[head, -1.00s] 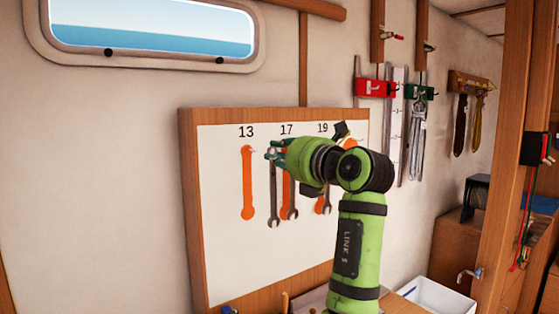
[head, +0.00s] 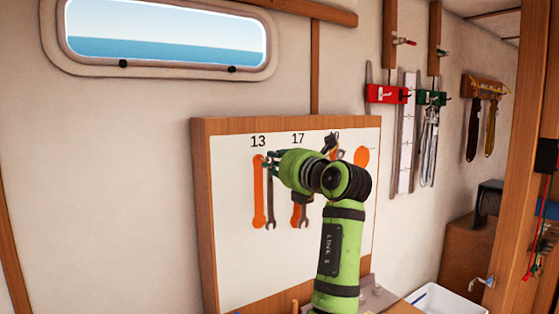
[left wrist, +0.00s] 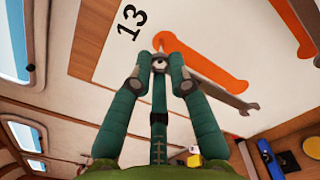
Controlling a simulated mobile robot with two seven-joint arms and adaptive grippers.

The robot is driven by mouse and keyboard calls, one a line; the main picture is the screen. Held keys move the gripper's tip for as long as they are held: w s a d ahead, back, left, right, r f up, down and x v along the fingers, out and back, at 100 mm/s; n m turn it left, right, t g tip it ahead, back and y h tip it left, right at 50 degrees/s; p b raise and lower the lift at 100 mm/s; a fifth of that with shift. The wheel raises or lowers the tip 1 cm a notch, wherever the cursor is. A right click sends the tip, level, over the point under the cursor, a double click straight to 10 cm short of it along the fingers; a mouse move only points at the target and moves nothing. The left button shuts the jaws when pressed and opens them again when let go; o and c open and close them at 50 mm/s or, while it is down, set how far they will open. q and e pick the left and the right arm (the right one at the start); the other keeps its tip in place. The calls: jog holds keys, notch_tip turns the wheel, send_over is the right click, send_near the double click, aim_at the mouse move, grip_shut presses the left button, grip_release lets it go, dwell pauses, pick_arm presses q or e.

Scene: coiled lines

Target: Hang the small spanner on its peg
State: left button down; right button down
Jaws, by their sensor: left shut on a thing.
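The small grey spanner (head: 270,208) hangs down from my left gripper (head: 268,163), which is shut on its upper end. It is just right of the orange outline (head: 258,195) under the number 13 on the white tool board (head: 235,250). In the left wrist view, the closed fingertips (left wrist: 160,66) are at the outline's upper end, and the spanner (left wrist: 232,98) runs beside the orange outline (left wrist: 212,68). The fingertips hide the peg and the spanner's held end. I cannot tell whether the spanner touches the peg. My right gripper is not in view.
Another spanner (head: 304,214) hangs under the number 17, close right of the held one. My arm covers the board's number 19 area. A round orange mark (head: 362,156) shows further right. A window (head: 165,40) is above; red (head: 387,94) and green (head: 431,97) holders are right.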

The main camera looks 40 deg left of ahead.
pick_arm(q)
jog(key=shift+w+a+r+p, duration=0.1)
jog(key=shift+a+p, duration=0.3)
jog(key=shift+a, duration=0.15)
jog(key=shift+w+a+f+b, duration=0.25)
jog(key=shift+a+f+b, duration=0.1)
jog(key=shift+a+b, duration=0.4)
jog(key=shift+r, duration=0.1)
jog(key=c, duration=1.1)
grip_release()
